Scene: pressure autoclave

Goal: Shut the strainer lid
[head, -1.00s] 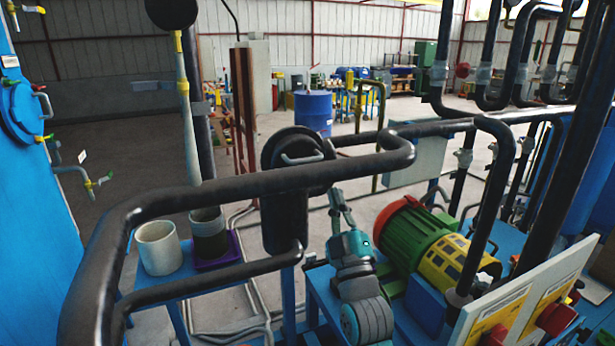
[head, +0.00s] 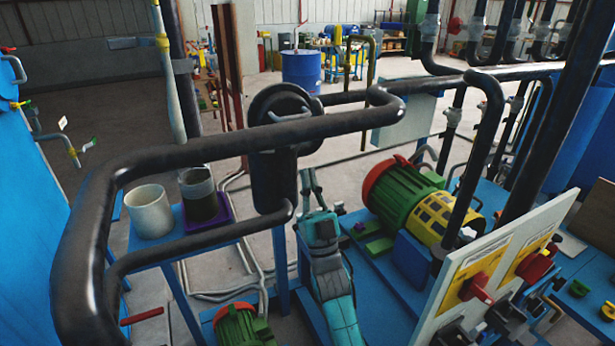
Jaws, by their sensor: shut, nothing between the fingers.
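The strainer is a black upright cylinder (head: 272,180) in the middle of the head view, behind the bent black pipes. Its round black lid (head: 262,103) shows at the top as a raised, tilted disc, with a grey bar handle (head: 290,117) on it. The front pipe crosses in front of the lid's lower part, so the hinge and seat are hidden. My gripper (head: 311,180) is at the end of my teal arm, just right of the strainer body and below the pipe in the picture. It is shut and empty, apart from the lid.
Thick black pipes (head: 200,158) loop across the front and around the strainer. A green and yellow motor (head: 415,205) stands to the right, near a panel with red knobs (head: 470,285). A white pot (head: 149,212) and a dark pot (head: 203,200) stand left.

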